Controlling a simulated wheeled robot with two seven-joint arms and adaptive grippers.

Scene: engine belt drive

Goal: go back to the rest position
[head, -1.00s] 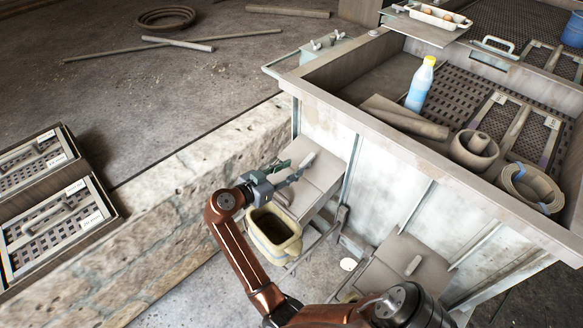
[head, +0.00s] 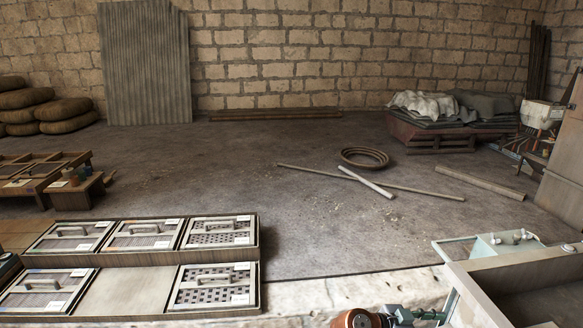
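My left gripper (head: 428,315) shows only in part at the bottom edge of the head view, just left of the large bin. It is grey and green, beside the copper-coloured wrist joint of my arm. Its fingers point right, and I cannot tell whether they are open or shut. Anything below it is cut off by the frame. My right gripper is not in view.
The bin's wooden rim (head: 470,296) and a pale stone ledge (head: 300,297) lie near the gripper. A rack (head: 120,308) of several handled grates stands left.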

